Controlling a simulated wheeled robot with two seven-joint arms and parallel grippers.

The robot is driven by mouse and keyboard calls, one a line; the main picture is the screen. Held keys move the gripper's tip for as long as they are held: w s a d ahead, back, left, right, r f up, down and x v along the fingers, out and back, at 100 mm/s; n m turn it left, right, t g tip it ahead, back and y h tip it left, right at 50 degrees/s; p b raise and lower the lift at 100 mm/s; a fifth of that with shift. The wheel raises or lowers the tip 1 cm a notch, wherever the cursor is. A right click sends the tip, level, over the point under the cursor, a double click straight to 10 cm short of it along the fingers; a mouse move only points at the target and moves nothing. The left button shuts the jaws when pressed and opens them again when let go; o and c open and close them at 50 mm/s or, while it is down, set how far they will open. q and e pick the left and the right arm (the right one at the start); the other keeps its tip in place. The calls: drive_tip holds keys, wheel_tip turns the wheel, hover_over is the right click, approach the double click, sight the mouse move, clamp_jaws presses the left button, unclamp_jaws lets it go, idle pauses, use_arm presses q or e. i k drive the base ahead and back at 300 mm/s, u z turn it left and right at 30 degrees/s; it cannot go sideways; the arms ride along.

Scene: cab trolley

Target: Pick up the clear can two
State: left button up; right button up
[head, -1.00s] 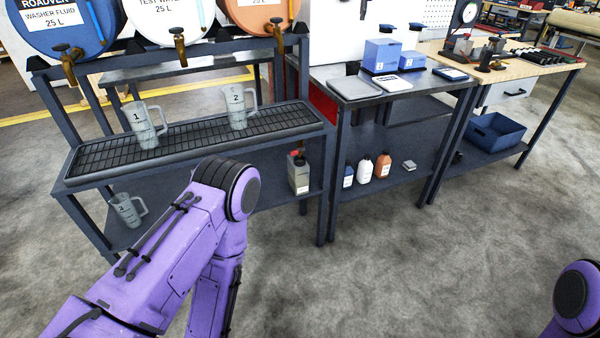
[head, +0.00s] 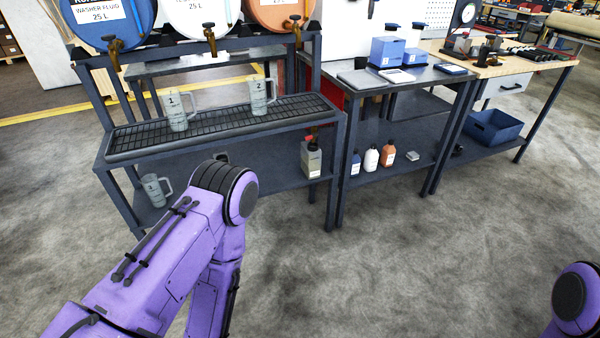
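The clear can two (head: 259,97), a see-through measuring jug marked 2, stands upright on the black grated tray (head: 215,125) of the drum rack, right of clear can one (head: 178,111). A third clear can (head: 155,190) stands on the lower shelf at the left. My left arm comes in from the lower left, its elbow below the tray, and its gripper is out of the picture. Only a part of my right arm shows at the lower right edge; its gripper is out of the picture too.
Three drums with taps stand above the tray. A metal bench (head: 420,92) to the right bears blue boxes (head: 388,52); bottles (head: 371,159) stand beneath. The floor (head: 400,260) in front is clear.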

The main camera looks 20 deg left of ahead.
sight(310, 152)
drive_tip(key=z, duration=0.75)
drive_tip(key=i, duration=1.7)
drive_tip(key=u, duration=0.65)
drive_tip(key=i, duration=0.85)
drive_tip(key=u, duration=0.9)
drive_tip(key=i, duration=0.25)
drive_tip(key=u, duration=0.25)
